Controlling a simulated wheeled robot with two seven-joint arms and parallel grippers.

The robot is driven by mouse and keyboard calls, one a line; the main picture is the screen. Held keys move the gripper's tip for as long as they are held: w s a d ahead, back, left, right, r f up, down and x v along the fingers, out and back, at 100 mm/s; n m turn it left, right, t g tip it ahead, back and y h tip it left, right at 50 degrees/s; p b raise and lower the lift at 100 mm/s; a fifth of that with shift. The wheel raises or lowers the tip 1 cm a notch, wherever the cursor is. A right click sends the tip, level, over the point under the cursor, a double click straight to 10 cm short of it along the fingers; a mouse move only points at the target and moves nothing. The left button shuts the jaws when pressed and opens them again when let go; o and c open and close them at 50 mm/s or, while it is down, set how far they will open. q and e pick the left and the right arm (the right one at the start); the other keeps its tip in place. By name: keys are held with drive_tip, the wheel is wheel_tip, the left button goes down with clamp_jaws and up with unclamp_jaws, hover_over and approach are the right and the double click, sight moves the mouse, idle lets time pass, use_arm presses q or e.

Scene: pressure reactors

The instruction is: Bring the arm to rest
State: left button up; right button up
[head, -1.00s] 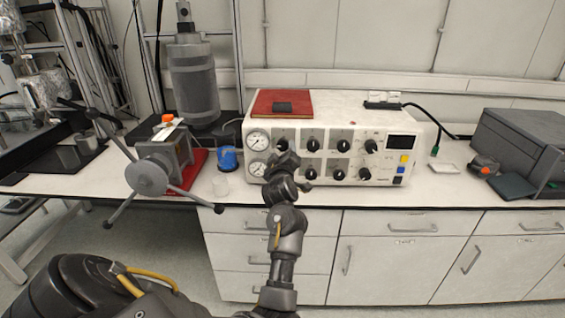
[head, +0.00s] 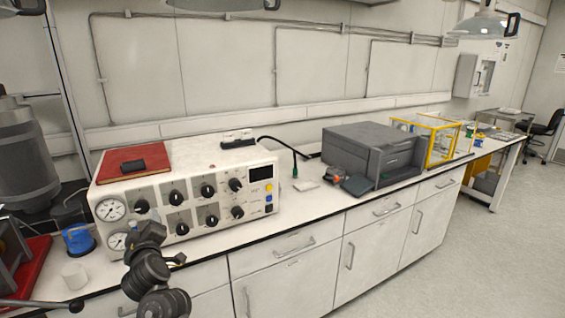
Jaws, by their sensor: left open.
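My left gripper (head: 150,236) is in the lower left of the head view, at the end of my dark arm. It shows in front of the lower left part of the white control box (head: 222,176), just right of the lower gauge (head: 117,241). It is open, and I see nothing held in it. Its fingertips are small and dark here, and I cannot tell its distance from the panel. My right gripper is not in view.
A red book (head: 134,161) lies on the control box. A blue container (head: 78,239) and a small white cup (head: 74,276) stand at left. A grey printer-like box (head: 370,152) and a yellow-framed case (head: 442,140) stand farther right. Open floor (head: 480,255) lies at right.

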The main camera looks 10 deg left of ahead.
use_arm(q)
drive_tip(key=s+d+f+m+g+h, duration=0.2)
drive_tip(key=s+d+f+m+h, duration=0.2)
drive_tip(key=s+d+f+m, duration=0.4)
drive_tip(key=s+d+f+m+g+h, duration=0.2)
drive_tip(key=s+d+f+m+h, duration=0.3)
drive_tip(key=f, duration=0.6)
drive_tip(key=s+d+f+m+g+h, duration=0.1)
drive_tip(key=s+d+f+m+g, duration=0.25)
drive_tip(key=s, duration=0.85)
drive_tip(key=s+d+f+m+g+h, duration=0.1)
drive_tip(key=s+d+f+m+g, duration=0.3)
drive_tip(key=s, duration=0.7)
wheel_tip(320, 180, down, 26)
drive_tip(key=s+n, duration=0.1)
drive_tip(key=n, duration=0.1)
drive_tip(key=s+a+f+g, duration=0.2)
drive_tip(key=s+f, duration=1.5)
drive_tip(key=shift+a+y, duration=0.15)
drive_tip(key=shift+y, duration=0.15)
